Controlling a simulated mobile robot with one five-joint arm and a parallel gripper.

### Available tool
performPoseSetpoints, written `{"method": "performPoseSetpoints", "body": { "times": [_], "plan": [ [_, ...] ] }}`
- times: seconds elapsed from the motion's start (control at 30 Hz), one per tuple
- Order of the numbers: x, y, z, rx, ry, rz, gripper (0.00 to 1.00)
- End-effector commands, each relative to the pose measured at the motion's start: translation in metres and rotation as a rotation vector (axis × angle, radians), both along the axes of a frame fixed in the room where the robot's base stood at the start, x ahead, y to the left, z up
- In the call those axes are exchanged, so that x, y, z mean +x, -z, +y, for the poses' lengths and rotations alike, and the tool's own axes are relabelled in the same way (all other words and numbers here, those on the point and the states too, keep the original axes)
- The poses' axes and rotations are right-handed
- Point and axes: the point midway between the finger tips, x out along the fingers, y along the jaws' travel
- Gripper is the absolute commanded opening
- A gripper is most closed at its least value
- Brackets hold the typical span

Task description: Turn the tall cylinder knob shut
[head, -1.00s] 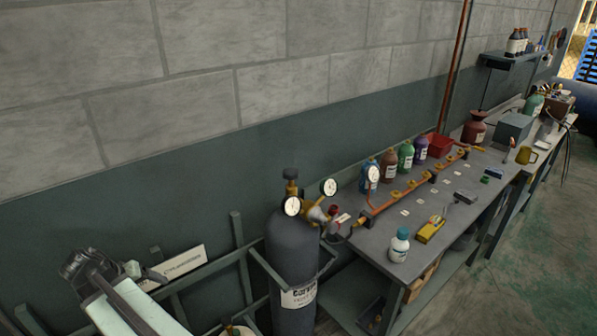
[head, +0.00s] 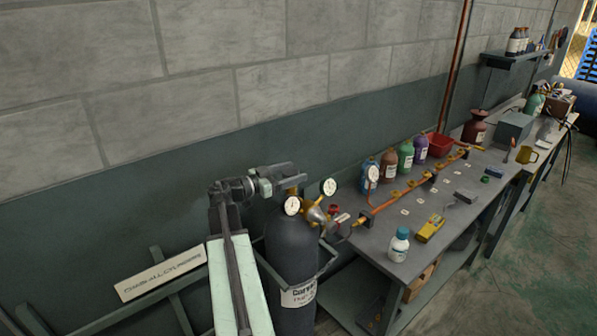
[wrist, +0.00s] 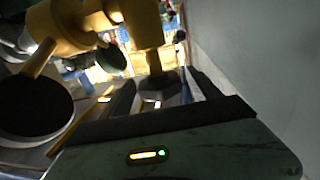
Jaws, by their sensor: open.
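The tall dark grey cylinder (head: 290,250) stands upright at the left end of the workbench, with a white label low on it. Its brass valve carries two white dial gauges, a near one (head: 292,206) and a far one (head: 329,187). My gripper (head: 288,174) is at the top of the valve and hides most of the knob in the head view. In the wrist view the dark knob (wrist: 158,86) sits between my two open dark fingers, below the brass valve stem (wrist: 148,40). I cannot tell whether either finger touches it.
A metal rack around the cylinder bears a white sign (head: 160,274). The wall is close behind. The workbench (head: 385,235) to the right holds a copper manifold, several coloured bottles, a white bottle (head: 399,245) and a yellow meter (head: 430,229).

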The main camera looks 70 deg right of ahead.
Motion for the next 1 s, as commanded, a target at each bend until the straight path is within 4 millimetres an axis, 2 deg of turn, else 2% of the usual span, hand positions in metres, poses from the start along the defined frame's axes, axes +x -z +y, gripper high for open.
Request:
{"method": "performPoseSetpoints", "body": {
  "times": [0.1,0.2,0.47,0.6,0.7,0.87,1.0],
  "plan": [
    [-0.011,0.0,-0.014,0.001,0.001,-0.001,0.72],
    [-0.016,0.0,-0.019,0.001,0.002,0.0,0.72],
    [-0.017,0.0,-0.02,0.001,0.001,0.0,0.72],
    [-0.017,0.0,-0.02,0.001,0.001,0.0,0.33],
    [-0.017,0.0,-0.02,0.001,0.001,0.0,0.09],
    [-0.017,0.0,-0.022,0.001,0.051,0.0,0.09],
    [-0.018,0.0,-0.022,0.001,0.2,0.0,0.09]
  ]
}}
